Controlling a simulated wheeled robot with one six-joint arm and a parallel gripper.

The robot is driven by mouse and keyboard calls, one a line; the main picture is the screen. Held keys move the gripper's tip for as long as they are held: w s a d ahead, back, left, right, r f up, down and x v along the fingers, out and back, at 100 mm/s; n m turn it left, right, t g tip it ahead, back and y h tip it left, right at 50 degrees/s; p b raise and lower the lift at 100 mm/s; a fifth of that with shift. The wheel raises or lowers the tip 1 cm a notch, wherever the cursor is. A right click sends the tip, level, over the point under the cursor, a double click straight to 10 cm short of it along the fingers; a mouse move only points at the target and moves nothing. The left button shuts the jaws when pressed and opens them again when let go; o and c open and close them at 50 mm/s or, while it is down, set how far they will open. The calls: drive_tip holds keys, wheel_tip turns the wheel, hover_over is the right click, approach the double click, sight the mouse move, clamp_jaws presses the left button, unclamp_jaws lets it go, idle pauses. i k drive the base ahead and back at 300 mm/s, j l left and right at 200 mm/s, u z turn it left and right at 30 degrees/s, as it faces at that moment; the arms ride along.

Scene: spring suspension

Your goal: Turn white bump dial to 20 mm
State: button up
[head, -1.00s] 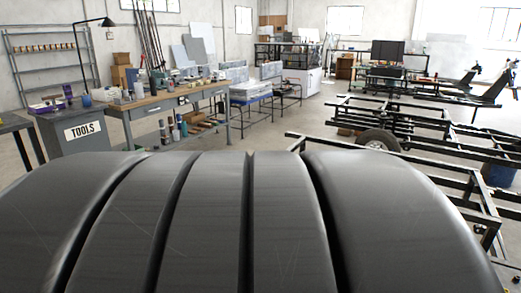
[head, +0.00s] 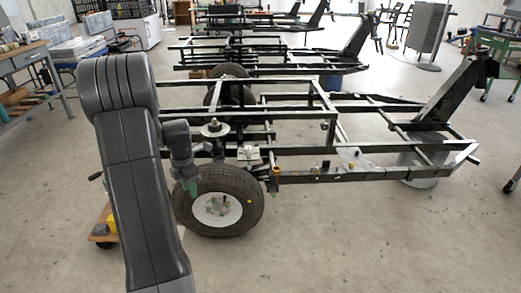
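I cannot make out a scale or a 20 mm mark in the head view. A pale, blocky fitting (head: 248,153) sits on the black frame just above and right of the front wheel. A pale round disc with a knob on top (head: 214,130) sits on the frame to its upper left. Either could be the white bump dial; I cannot tell which. My gripper (head: 190,186) hangs at the end of my grey arm, just left of these parts and in front of the tyre's upper left. It is small and partly hidden, so I cannot tell its opening.
The black trailer frame (head: 350,176) reaches to the right. Its tyre (head: 250,190) has a white hub (head: 217,209). A low wooden dolly (head: 103,238) stands behind my arm. More frames stand behind. The floor (head: 370,245) in front is clear.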

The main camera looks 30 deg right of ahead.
sight(249, 149)
drive_tip(key=i+l+z, duration=0.1)
drive_tip(key=i+z, duration=0.2)
drive_tip(key=z, duration=0.15)
drive_tip(key=i+z, duration=0.45)
drive_tip(key=i+j, duration=0.2)
drive_tip(key=i, duration=0.15)
drive_tip(key=i+j+z, duration=0.1)
drive_tip(key=i, duration=0.3)
drive_tip(key=j, duration=0.1)
